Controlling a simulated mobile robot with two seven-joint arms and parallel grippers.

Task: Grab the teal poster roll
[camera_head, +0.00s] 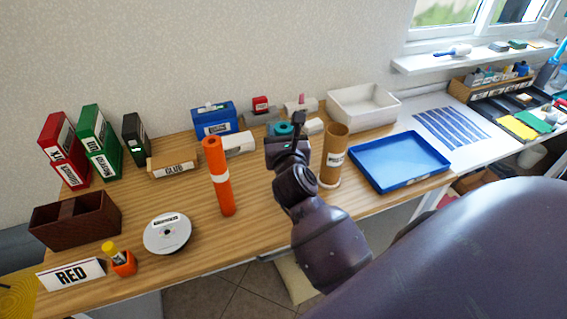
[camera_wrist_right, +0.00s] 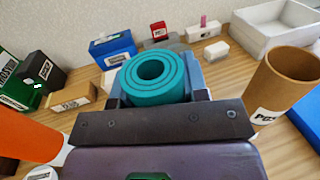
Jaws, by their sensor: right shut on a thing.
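The teal poster roll (camera_wrist_right: 152,78) stands upright between the two fingers of my right gripper in the right wrist view, with its open end facing up. In the head view only its teal top (camera_head: 284,129) shows behind my right gripper (camera_head: 287,146). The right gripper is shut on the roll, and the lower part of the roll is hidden. I cannot tell whether the roll touches the table. My left gripper is not in view.
An orange roll (camera_head: 216,180) stands to the left and a brown cardboard tube (camera_head: 334,157) close to the right. A blue tray (camera_head: 400,161), a white bin (camera_head: 362,106) and a blue box (camera_head: 213,119) are nearby. Bare wood (camera_head: 180,190) lies front left.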

